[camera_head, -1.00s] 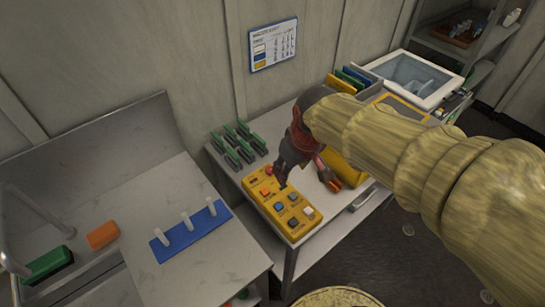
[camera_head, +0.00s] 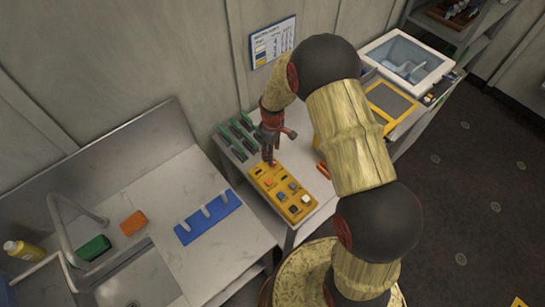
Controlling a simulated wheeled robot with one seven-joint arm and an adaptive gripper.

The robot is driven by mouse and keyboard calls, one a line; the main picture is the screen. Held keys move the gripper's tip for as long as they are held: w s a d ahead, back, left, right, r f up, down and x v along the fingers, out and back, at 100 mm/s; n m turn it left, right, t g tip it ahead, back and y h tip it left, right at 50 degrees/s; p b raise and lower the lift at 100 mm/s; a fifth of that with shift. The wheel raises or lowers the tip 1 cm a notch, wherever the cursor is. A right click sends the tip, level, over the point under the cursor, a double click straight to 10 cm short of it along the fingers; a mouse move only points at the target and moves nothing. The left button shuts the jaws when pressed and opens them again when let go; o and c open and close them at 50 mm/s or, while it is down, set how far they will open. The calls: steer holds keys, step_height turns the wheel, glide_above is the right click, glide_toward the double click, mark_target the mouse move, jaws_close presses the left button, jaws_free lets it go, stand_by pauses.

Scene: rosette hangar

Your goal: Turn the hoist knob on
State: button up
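The yellow control box (camera_head: 271,195) lies on the bench and carries several small coloured controls. They include an orange one (camera_head: 268,182), a blue one (camera_head: 281,197) and a white one (camera_head: 306,199). Which of them is the hoist knob is too small to read. My gripper (camera_head: 269,160) points down at the far end of the box, at or just above a small red control (camera_head: 273,163). Its fingers partly cover that end. I cannot tell whether they touch the control or whether they are open or shut.
Green-topped upright pieces (camera_head: 240,135) stand close left of my gripper. A yellow-framed panel (camera_head: 391,101) and a white-framed bin (camera_head: 408,60) are at the right.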

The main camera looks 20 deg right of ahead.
step_height(320, 180, down, 7)
steer(key=shift+r, duration=0.15)
steer(key=shift+c, duration=0.8)
steer(key=c, duration=1)
